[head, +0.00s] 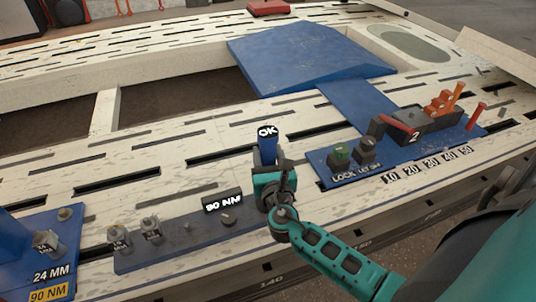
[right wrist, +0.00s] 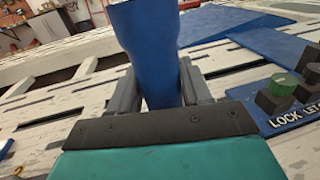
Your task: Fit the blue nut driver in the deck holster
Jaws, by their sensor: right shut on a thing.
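The blue nut driver (head: 267,148) stands roughly upright, with a black top marked OK. My right gripper (head: 268,172) is shut on it from the near side. In the right wrist view the blue body of the driver (right wrist: 150,50) rises between the two grey fingers. Its lower end is hidden behind my gripper. A blue strip (head: 175,245) with several grey sockets and a black 90 NM sign lies just left of my gripper. I cannot make out the deck holster for certain; it may be hidden by my gripper. My left gripper is not in view.
A blue panel (head: 330,178) with LOCK and LET GO knobs and a numbered lever unit (head: 425,130) stands to the right. A blue ramp (head: 300,58) lies behind. A blue block (head: 25,245) marked 24 MM is at the left. Pale slotted deck (head: 190,165) is bare between.

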